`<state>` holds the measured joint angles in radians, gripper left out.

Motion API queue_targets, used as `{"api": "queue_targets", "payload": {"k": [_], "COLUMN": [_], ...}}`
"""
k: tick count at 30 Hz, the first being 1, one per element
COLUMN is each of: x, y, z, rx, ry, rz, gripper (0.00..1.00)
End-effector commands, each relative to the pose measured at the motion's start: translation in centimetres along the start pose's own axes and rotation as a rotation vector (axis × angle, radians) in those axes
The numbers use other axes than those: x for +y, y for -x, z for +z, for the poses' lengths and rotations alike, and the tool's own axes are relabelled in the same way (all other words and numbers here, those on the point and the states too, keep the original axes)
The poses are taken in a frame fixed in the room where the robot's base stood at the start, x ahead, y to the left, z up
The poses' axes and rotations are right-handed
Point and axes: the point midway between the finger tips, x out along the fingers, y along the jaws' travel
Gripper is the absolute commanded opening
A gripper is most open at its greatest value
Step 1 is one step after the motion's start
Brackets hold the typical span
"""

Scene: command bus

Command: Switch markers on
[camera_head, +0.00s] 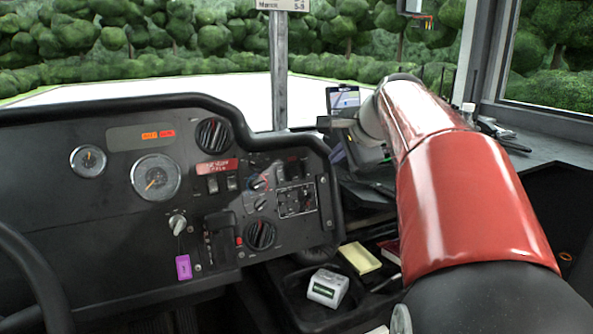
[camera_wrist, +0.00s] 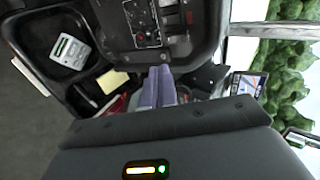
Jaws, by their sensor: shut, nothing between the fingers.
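The black dashboard (camera_head: 110,225) fills the left of the head view, with gauges, knobs and rocker switches. Two rocker switches (camera_head: 222,183) sit under a red label; I cannot read which switch is for the markers. A small switch panel (camera_head: 297,200) is at the dashboard's right end; part of the dashboard's switch area (camera_wrist: 145,25) shows at the top of the wrist view. My gripper (camera_wrist: 158,84) has its two purple-grey fingers together, empty. In the head view its fingertips (camera_head: 337,157) are just right of the dashboard's edge, apart from the switches.
A screen device (camera_head: 343,99) stands by the windscreen. A purple key tag (camera_head: 183,267) hangs at the ignition. The steering wheel (camera_head: 35,275) is at lower left.

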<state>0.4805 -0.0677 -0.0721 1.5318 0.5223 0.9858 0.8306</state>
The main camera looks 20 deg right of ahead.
Motion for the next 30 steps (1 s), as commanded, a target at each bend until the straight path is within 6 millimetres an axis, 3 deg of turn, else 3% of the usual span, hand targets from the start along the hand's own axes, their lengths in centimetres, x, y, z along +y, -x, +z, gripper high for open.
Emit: {"api": "queue_targets", "payload": {"k": [11,16,30], "x": [-0.3,-0.3,-0.3], "y": [0.0,-1.1,-10.5], "z": [-0.4,-0.4,-0.4], "rx": [0.003,0.002,0.001], "ry": [-0.018,-0.017,-0.017], "rz": [-0.007,-0.005,-0.003], "gripper": [0.0,0.0,0.0]}}
